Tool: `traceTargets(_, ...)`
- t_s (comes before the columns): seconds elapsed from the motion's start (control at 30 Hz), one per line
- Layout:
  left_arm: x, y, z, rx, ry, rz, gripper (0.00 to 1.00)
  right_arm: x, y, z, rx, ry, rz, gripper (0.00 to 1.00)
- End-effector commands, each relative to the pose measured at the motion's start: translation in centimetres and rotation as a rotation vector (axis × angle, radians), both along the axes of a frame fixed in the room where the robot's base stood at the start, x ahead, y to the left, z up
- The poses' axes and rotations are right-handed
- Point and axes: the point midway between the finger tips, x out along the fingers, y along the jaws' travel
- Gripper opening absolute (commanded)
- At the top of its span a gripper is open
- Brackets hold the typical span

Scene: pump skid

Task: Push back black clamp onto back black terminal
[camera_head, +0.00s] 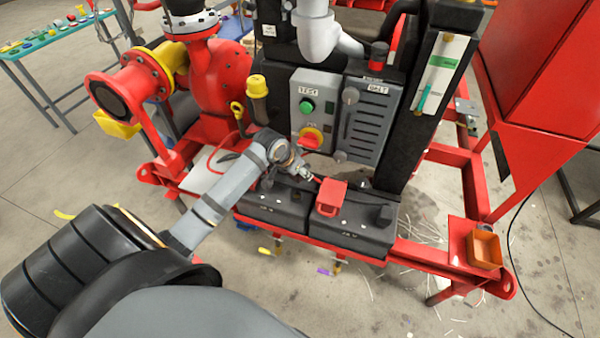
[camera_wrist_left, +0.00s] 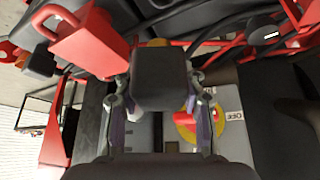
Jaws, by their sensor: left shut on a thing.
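My left gripper (camera_head: 305,174) is above the back edge of two black batteries (camera_head: 352,232), just left of a red boxy part (camera_head: 331,194). In the left wrist view, its two fingers (camera_wrist_left: 159,88) are closed on the sides of a dark block, which I take as the black clamp (camera_wrist_left: 160,76). The clamp is too small or hidden to make out in the head view. The back black terminal cannot be picked out clearly, and contact between clamp and terminal cannot be told. My right gripper is not in view.
A grey control panel (camera_head: 318,107) with a red and yellow rotary switch (camera_head: 312,136) stands close behind the gripper. Red skid rails (camera_head: 430,256) run along the front. A yellow-topped part (camera_head: 257,86) and an orange bin (camera_head: 485,249) stand to either side.

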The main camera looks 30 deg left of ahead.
Motion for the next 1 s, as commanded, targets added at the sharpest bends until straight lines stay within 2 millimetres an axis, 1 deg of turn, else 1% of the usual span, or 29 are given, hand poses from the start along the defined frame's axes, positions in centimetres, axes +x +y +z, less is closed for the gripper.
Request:
traceTargets(0.03,0.1,0.3,-0.6,-0.001,-0.001,0.015,0.00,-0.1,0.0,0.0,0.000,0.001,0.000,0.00)
traceTargets(0.1,0.1,0.6,-1.0,-0.001,-0.003,0.026,0.00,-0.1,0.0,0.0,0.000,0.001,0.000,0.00)
traceTargets(0.27,0.1,0.6,-1.1,-0.002,-0.004,0.028,0.00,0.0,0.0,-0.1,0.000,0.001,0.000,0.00)
traceTargets(0.47,0.1,0.6,-1.9,-0.001,-0.003,0.027,0.00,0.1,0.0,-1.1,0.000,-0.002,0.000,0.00)
traceTargets(1.0,0.1,0.6,-6.6,0.000,-0.003,0.026,0.00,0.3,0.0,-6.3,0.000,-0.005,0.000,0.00)
